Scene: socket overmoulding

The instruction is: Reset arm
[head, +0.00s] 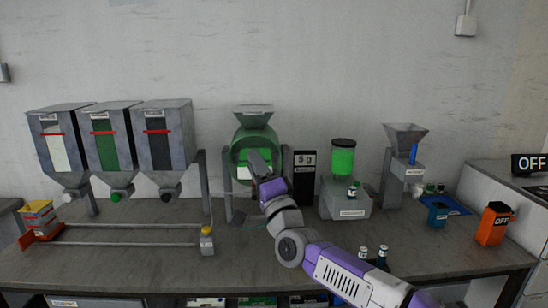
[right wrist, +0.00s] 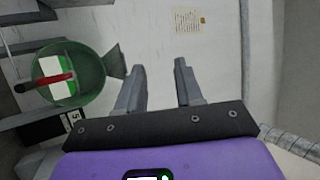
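My right arm reaches in from the bottom right of the head view. Its gripper (head: 262,168) is raised in front of the green round drum (head: 240,148) and hides part of it. In the right wrist view the gripper's two fingers (right wrist: 160,85) stand apart with only wall between them, so it is open and empty. The green drum (right wrist: 97,75) shows to the left of the fingers there, with a white and green patch and a red bar inside. My left gripper is in neither view.
Three grey hoppers (head: 112,143) stand at left above a rail. A black display (head: 304,176), a green-topped machine (head: 344,162) and a funnel machine (head: 404,165) stand to the right. A blue box (head: 437,215) and an orange box (head: 493,224) sit at right. The front-left table (head: 110,264) is clear.

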